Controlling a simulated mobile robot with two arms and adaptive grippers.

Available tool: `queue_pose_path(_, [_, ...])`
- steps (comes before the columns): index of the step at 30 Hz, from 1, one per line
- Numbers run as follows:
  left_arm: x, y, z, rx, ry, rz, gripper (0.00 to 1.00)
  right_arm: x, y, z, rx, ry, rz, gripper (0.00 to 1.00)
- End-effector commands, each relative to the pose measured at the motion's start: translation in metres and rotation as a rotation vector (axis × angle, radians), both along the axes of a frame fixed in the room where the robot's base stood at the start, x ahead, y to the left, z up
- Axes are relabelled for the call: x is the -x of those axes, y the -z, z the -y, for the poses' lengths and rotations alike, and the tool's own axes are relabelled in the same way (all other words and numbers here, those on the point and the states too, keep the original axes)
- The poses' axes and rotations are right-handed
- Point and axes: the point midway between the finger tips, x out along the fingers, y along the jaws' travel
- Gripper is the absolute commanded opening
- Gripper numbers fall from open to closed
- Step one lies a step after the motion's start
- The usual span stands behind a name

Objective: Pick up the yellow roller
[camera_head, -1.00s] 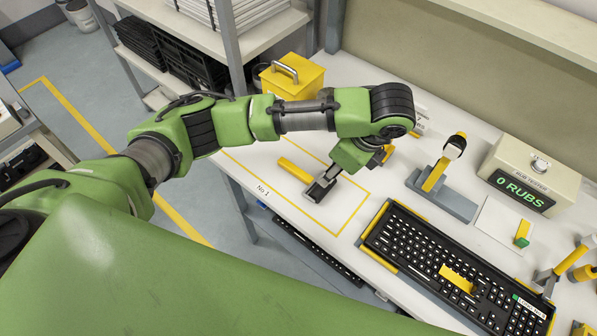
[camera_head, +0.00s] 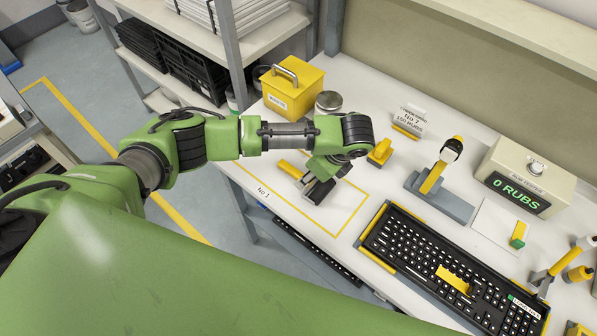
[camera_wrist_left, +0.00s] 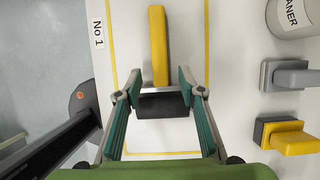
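The yellow roller, with a yellow handle (camera_head: 290,168) and a dark head, lies on the white table inside the yellow outline marked No 1. In the left wrist view its handle (camera_wrist_left: 158,45) points away from me and its dark head (camera_wrist_left: 163,105) is near. My left gripper (camera_head: 312,184) is over the head end. In the wrist view the fingers of the left gripper (camera_wrist_left: 158,82) are apart, one on each side of the head, with gaps visible. The gripper hides part of the roller in the head view. My right gripper is not in view.
A black keyboard (camera_head: 420,246) lies to the right. A yellow box (camera_head: 292,88), a round tin (camera_head: 328,103), a small yellow-handled tool (camera_head: 380,152) and a tool stand (camera_head: 447,201) are farther back. The table edge is close on the left.

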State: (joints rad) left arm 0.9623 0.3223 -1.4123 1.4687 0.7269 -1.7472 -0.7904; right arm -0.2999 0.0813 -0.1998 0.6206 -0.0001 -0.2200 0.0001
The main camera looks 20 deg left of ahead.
Motion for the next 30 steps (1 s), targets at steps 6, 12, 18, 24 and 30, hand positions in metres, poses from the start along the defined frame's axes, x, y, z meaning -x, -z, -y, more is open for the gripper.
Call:
queue_pose_path(6, [-0.003,0.021,-0.010,0.000,0.000,-0.001,0.36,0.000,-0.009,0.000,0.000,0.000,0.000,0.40])
queue_pose_path(12, [-0.003,0.024,-0.010,0.000,0.000,0.001,0.36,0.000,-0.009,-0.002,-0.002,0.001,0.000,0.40])
queue_pose_path(18, [-0.003,0.024,-0.010,0.000,0.000,0.001,0.00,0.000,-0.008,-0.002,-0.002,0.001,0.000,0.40])
queue_pose_path(24, [-0.004,0.023,-0.010,0.001,0.001,0.002,0.00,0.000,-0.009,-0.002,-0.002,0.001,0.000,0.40])
queue_pose_path(30, [-0.004,0.021,-0.010,0.001,0.001,0.002,0.00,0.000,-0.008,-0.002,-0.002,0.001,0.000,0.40])
